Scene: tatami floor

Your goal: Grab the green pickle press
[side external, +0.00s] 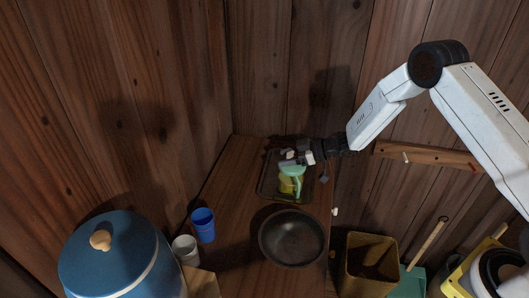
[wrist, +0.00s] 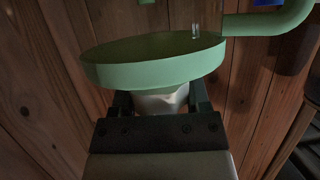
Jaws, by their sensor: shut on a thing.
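The green pickle press (side external: 291,176) is at the dark tray (side external: 267,189) on the wooden table in the side view. It looks light green with something yellowish inside. My gripper (side external: 300,158) is at its upper part, and is shut on it. In the wrist view the press's green round rim (wrist: 155,62) spans the picture just past the jaws, with a green curved handle-like part (wrist: 270,22) at the upper right. The dark fingers (wrist: 160,103) stand on either side of a pale part below the rim. Whether the press touches the tray I cannot tell.
A dark round pan (side external: 293,238) is in front of the tray. A blue cup (side external: 203,225) and a white cup (side external: 186,250) stand to the left, by a large blue lidded pot (side external: 110,255). A wooden bin (side external: 371,265) is at the lower right. Wooden walls (side external: 180,90) rise behind.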

